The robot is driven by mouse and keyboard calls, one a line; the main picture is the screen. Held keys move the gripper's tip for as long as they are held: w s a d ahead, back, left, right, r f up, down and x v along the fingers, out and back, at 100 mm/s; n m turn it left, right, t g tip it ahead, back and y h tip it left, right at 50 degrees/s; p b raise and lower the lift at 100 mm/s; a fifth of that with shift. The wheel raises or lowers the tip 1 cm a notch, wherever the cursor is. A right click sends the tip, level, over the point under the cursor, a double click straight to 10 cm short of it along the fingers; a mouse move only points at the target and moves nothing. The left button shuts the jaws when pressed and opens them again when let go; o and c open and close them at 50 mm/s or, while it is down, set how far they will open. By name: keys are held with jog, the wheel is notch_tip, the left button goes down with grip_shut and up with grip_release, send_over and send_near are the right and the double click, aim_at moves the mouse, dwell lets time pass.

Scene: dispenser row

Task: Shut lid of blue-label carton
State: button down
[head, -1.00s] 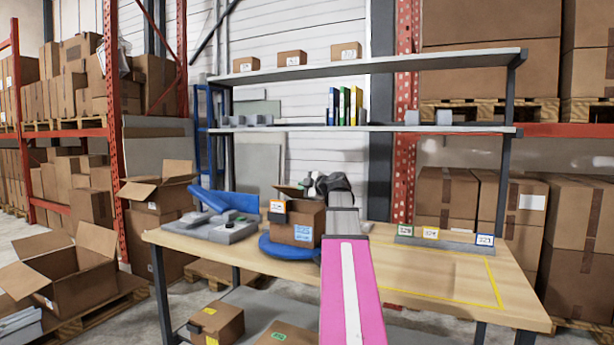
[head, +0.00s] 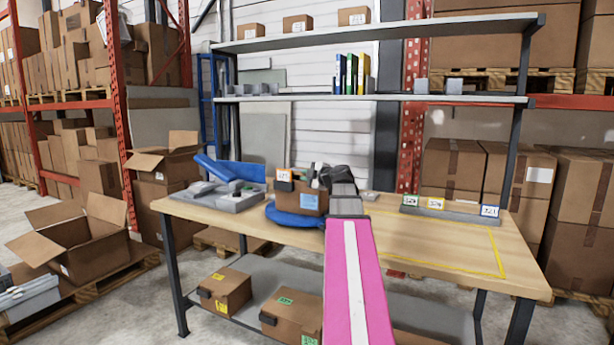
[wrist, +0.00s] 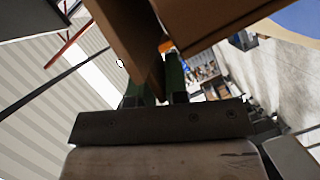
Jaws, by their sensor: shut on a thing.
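The blue-label carton (head: 313,212) stands on a round blue turntable (head: 291,219) on the wooden workbench. Its pale blue label faces me, and an orange-edged tag shows at its upper left. My gripper (head: 317,174) is at the carton's top right; in the head view its fingertips are small and partly hidden. In the wrist view the green fingers of my gripper (wrist: 155,86) close on the lower edge of a brown cardboard flap (wrist: 125,35). The carton's larger brown side (wrist: 215,20) is beside the flap. The flap's exact angle cannot be told.
A grey device with a blue slanted panel (head: 232,190) stands left of the turntable. A grey strip with several number tags (head: 450,208) lies at the back right. The yellow-outlined bench area (head: 430,245) is clear. Shelves (head: 380,98) hang above; cartons sit below (head: 224,289).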

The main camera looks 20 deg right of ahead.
jog(key=c, duration=1.3)
grip_release()
jog(key=v, duration=1)
jog(key=shift+s+d, duration=0.1)
jog(key=shift+s, duration=0.3)
